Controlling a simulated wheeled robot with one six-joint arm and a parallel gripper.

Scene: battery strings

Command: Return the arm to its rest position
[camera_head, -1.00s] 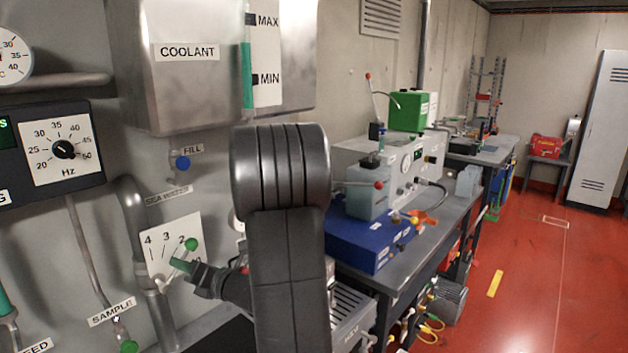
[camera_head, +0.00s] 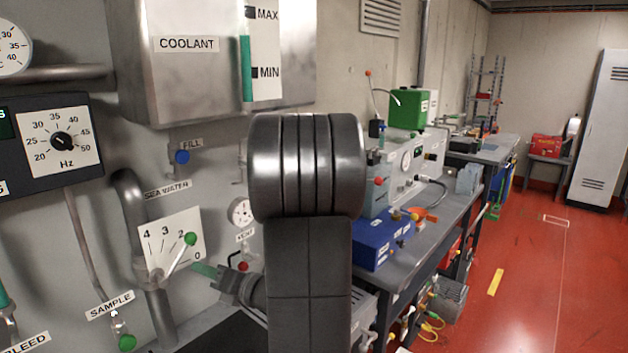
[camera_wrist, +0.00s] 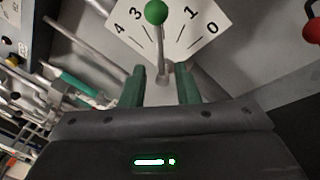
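My gripper (camera_head: 205,271) has green fingers and is just right of and below the sea water valve lever in the head view. In the wrist view my gripper (camera_wrist: 161,85) is open, its fingers apart with nothing between the tips. The lever's green knob (camera_head: 190,239) stands clear of the fingers, in front of the white 0-to-4 scale plate (camera_head: 165,243). In the wrist view the knob (camera_wrist: 156,12) covers the area of the 2, between 3 and 1. My thick dark arm link fills the lower middle of the head view.
The coolant tank (camera_head: 188,85) and the Hz dial (camera_head: 62,142) are on the wall at left. A vent valve with a red knob (camera_head: 243,267) is close beside my arm. A bench with a blue box (camera_head: 372,243) stands at right.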

